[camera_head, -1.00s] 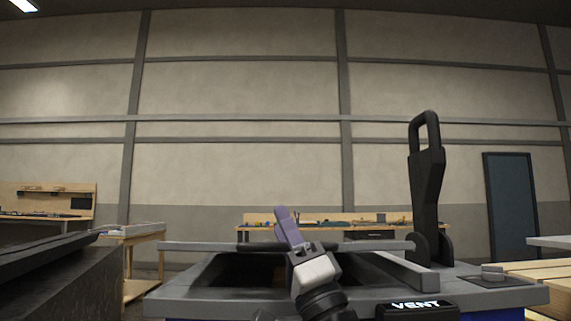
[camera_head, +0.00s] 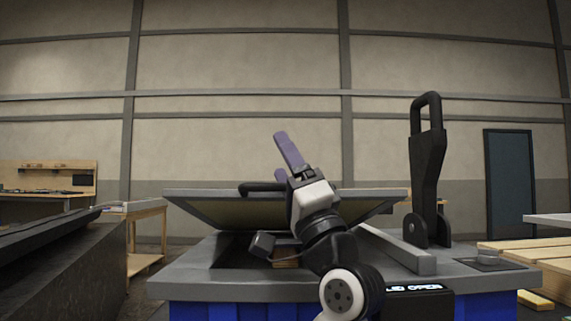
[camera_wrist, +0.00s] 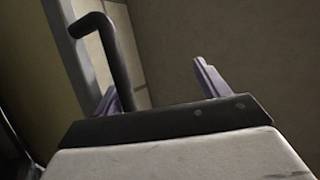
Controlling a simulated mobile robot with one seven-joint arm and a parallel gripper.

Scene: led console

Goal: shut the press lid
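The press lid (camera_head: 180,204) stands raised and tilted over the blue and grey press, its pale underside partly showing. A black handle (camera_head: 262,187) sits at the lid's upper edge; a black bent bar (camera_wrist: 112,55) in the wrist view looks like this handle. My gripper (camera_head: 280,155) reaches up in front of the lid, its purple fingers beside the handle's right end. In the wrist view the fingers (camera_wrist: 157,80) are apart with nothing seen between them, the bar close by the left one. Whether finger and bar touch I cannot tell. My arm hides the lid's middle.
A tall black lever (camera_head: 427,180) stands upright on the press's right side. A small display (camera_head: 418,289), partly hidden by my arm, reads something like "LID OPEN". A dark block (camera_head: 60,265) stands at left and pale wooden slats (camera_head: 515,255) lie at right.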

